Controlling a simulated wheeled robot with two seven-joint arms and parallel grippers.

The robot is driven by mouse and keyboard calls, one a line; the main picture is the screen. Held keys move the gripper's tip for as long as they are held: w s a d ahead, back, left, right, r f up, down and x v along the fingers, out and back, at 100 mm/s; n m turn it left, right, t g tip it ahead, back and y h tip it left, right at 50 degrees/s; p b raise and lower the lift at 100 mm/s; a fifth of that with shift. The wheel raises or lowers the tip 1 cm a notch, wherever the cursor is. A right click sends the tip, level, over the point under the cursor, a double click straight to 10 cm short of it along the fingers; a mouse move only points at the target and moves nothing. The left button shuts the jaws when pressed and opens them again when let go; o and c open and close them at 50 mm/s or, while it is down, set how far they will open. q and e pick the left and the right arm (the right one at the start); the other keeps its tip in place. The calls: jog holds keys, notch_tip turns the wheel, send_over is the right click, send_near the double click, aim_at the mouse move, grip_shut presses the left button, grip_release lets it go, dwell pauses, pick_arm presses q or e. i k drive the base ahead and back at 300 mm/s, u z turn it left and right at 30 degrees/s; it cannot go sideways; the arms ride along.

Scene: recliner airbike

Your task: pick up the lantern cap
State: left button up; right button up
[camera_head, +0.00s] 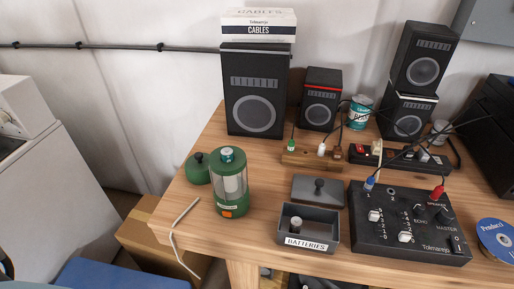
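A green lantern (230,186) with a clear middle stands upright on the wooden table near its left edge. What looks like a battery (227,154) shows at its open top. The green lantern cap (198,168), round with a dark knob, lies on the table just behind and left of the lantern; the lantern hides a little of its right side. Neither of my grippers is in view.
A dark box labelled BATTERIES (308,228) holds a battery, with its lid (319,190) behind it. A mixer (408,225) stands to the right. A tall speaker (254,95) stands behind the lantern. A bent white rod (176,231) is at the table's left edge.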

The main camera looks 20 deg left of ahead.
aim_at(196, 168)
jog(key=u, duration=0.05)
jog(key=k, duration=0.45)
jog(key=z, duration=0.5)
jog(key=i, duration=0.55)
jog(key=u, duration=3.4)
jog(key=k, duration=0.7)
jog(key=z, duration=0.25)
